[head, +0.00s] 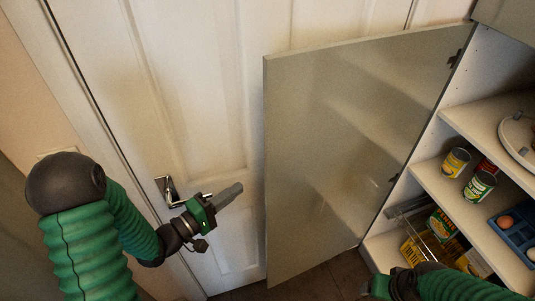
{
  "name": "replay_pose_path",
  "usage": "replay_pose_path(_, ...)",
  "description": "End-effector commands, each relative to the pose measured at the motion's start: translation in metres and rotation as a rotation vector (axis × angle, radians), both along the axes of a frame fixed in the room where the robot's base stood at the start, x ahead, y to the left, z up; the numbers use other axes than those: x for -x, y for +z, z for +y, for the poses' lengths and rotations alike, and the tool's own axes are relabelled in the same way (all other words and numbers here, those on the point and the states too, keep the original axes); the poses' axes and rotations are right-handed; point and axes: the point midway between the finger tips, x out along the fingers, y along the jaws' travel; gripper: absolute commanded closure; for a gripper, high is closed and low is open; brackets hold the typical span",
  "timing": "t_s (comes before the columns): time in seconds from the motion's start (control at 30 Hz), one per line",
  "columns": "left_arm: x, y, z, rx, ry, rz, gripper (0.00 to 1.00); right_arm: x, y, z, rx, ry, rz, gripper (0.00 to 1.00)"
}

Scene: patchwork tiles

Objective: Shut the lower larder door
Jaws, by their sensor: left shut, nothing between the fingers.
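The lower larder door (345,150) is a flat grey-green panel. It stands wide open, swung out to the left of the larder on hinges at its right edge. My left gripper (230,194) is shut and empty, a little left of the door's free edge, with a gap showing between them in the picture. My right arm comes in at the bottom right, in front of the larder's lower part. Its gripper (385,287) shows only partly at the bottom edge, and its fingers cannot be made out.
The larder shelves (430,183) hold cans (455,162), a blue tray (515,235) with round items, and a wire basket (430,245) with packets low down. A white panelled room door (190,80) with a metal handle (168,190) stands behind my left gripper. Dark floor shows below.

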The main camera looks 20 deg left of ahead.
Motion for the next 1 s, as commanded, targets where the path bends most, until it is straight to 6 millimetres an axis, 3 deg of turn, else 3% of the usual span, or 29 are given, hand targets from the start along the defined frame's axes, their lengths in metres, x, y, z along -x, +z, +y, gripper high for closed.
replay_pose_path(0.27, -0.011, 0.001, -0.008, -0.002, -0.002, -0.001, 1.00, 0.000, 0.001, 0.000, 0.000, 0.000, 0.000, 0.28)
replay_pose_path(0.5, -0.056, -0.001, -0.033, 0.000, -0.004, 0.001, 1.00, 0.000, 0.005, 0.000, 0.000, 0.000, 0.001, 0.28)
replay_pose_path(0.7, -0.081, -0.001, -0.048, 0.000, -0.002, 0.001, 1.00, 0.000, 0.007, 0.000, 0.000, 0.000, 0.000, 0.28)
replay_pose_path(1.0, -0.087, -0.001, -0.051, -0.001, 0.001, 0.001, 1.00, 0.000, 0.007, 0.000, 0.000, 0.000, 0.000, 0.28)
